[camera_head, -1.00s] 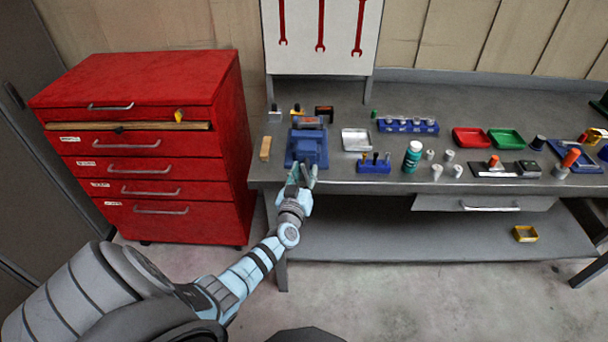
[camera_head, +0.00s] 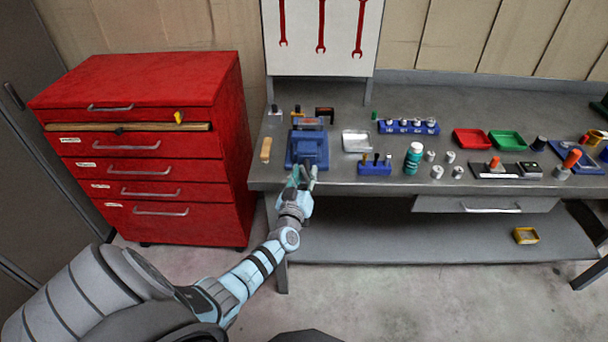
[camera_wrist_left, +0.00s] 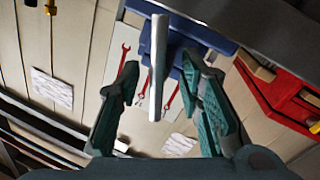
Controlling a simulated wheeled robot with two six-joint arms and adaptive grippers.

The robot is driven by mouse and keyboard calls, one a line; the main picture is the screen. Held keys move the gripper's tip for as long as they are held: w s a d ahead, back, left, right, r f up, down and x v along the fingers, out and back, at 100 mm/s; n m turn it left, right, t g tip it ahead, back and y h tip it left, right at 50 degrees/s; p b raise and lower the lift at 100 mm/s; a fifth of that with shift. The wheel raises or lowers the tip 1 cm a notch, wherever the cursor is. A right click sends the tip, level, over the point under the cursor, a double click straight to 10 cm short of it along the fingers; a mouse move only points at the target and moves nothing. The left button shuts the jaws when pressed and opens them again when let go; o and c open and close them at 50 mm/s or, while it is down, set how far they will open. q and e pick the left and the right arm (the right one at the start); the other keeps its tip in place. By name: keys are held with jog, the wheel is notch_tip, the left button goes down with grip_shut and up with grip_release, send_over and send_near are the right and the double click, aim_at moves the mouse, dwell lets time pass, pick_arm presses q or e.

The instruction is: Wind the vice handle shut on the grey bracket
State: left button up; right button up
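The blue vice (camera_head: 309,150) stands at the left front of the grey bench, and part of it shows at the top of the left wrist view (camera_wrist_left: 190,35). The vice handle (camera_wrist_left: 158,55) shows there as a pale grey bar. My left gripper (camera_head: 301,175) is in front of the vice at the bench edge. In the left wrist view its teal fingers (camera_wrist_left: 163,100) are spread, with the bar between them and gaps on both sides. I cannot make out the grey bracket at the vice jaws. My right gripper is not in view.
A red drawer cabinet (camera_head: 150,150) stands left of the bench (camera_head: 350,185). Right of the vice are a silver tray (camera_head: 356,141), a blue holder (camera_head: 375,168) and a green bottle (camera_head: 413,158). Floor in front is clear.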

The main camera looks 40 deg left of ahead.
pick_arm(q)
jog(key=shift+s, duration=0.1)
jog(key=v, duration=1.2)
jog(key=w+a+y+b, duration=0.1)
jog(key=w, duration=0.3)
jog(key=w+a+g+y+b, duration=0.1)
jog(key=w+a, duration=0.1)
jog(key=w, duration=0.2)
jog(key=w+a+m+g+b, duration=0.1)
jog(key=w+a+b, duration=0.1)
jog(key=w, duration=0.2)
jog(key=shift+a+f+y, duration=0.2)
jog(key=shift+f+y, duration=0.1)
jog(key=shift+y, duration=0.1)
jog(key=shift+w+a+r, duration=0.15)
jog(key=shift+w+a, duration=0.15)
jog(key=shift+w, duration=0.15)
